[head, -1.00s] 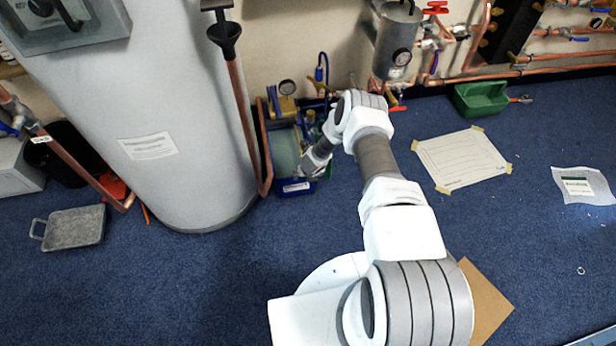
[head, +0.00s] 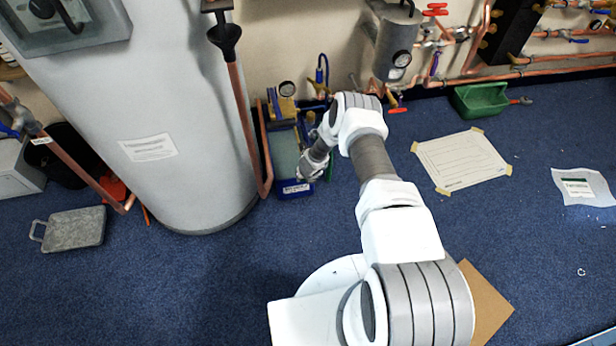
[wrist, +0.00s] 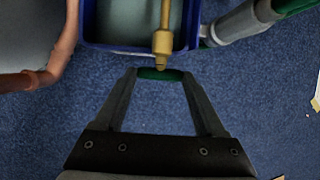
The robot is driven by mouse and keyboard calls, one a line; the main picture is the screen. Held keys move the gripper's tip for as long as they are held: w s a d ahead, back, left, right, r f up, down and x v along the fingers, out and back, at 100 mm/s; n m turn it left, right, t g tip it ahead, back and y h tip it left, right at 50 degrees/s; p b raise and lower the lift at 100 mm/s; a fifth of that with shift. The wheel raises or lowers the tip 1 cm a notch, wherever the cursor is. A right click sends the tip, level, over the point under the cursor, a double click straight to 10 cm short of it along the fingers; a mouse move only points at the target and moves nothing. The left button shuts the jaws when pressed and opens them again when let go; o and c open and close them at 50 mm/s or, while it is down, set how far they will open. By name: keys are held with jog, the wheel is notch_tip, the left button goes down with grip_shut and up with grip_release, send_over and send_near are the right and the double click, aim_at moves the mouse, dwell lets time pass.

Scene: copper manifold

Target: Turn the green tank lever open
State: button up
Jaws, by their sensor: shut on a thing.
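The green tank lever (wrist: 160,73) shows in the wrist view as a short green piece between my fingertips. My gripper (wrist: 161,76) is shut on it, with a finger on each side. A brass valve body (wrist: 163,42) lies just above the lever and overlaps the rim of a blue-rimmed tank (wrist: 92,40). In the head view the tank (head: 294,189) stands on the floor beside the grey cylinder, and my gripper (head: 308,170) is at its front right. The lever itself cannot be made out there.
A copper pipe (wrist: 62,45) runs left of the tank in the wrist view. A grey tube (wrist: 235,22) with a green end is at the upper right. The large grey cylinder (head: 180,100) stands left of the tank. Blue carpet (head: 220,270) in front is clear.

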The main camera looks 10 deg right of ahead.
jog(key=shift+a, duration=0.15)
jog(key=shift+a+f+n+h, duration=0.15)
jog(key=shift+a+n+h, duration=0.15)
jog(key=shift+h, duration=0.95)
jog(key=shift+a+f+n+h, duration=0.15)
jog(key=shift+a+n+h, duration=0.15)
jog(key=shift+h, duration=0.9)
jog(key=shift+a+f+n+h, duration=0.2)
jog(key=shift+n+h, duration=0.1)
jog(key=shift+h, duration=1.35)
jog(key=o, duration=1.3)
jog(key=shift+r, duration=0.1)
